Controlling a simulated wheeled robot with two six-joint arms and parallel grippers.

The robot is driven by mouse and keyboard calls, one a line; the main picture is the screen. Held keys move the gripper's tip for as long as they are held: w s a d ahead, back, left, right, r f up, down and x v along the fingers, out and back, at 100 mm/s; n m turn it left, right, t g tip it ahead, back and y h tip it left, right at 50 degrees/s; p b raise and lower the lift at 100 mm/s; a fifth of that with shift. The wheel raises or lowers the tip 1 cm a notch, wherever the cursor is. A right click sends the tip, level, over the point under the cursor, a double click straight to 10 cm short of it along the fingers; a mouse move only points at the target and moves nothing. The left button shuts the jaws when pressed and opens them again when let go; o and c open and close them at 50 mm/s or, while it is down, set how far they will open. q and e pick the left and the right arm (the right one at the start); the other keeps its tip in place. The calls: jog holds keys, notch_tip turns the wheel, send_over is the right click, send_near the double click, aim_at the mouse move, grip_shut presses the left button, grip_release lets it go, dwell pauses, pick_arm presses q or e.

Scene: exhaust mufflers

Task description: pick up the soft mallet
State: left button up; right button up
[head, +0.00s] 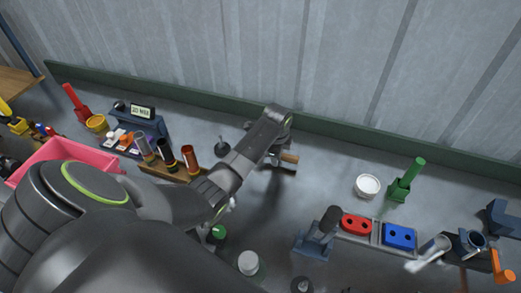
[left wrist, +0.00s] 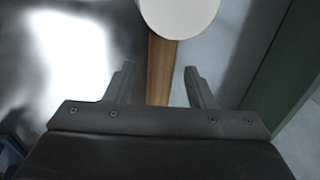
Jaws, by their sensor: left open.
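The soft mallet shows in the left wrist view as a round white head (left wrist: 180,14) at the top edge with a wooden handle (left wrist: 158,85) running down from it. My left gripper (left wrist: 160,70) is open, and the handle passes between its two fingers with a gap on each side. In the head view my left gripper (head: 276,164) is beyond the middle of the bench, with a short piece of the wooden handle (head: 289,158) showing beside it. The mallet's head is hidden there by my arm. My right gripper is not in view.
A rack with coloured tubes (head: 167,158) and a pink bin (head: 85,152) are on the left. A white bowl (head: 367,186), a green tool in a holder (head: 408,181) and a tray with red and blue blocks (head: 378,238) are on the right. A green rail (head: 340,131) runs along the wall.

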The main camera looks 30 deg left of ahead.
pick_arm(q)
jog(key=shift+w+f, duration=0.2)
jog(key=shift+f, duration=0.8)
jog(key=shift+c, duration=0.3)
jog(key=c, duration=1)
jog(key=shift+r, duration=0.1)
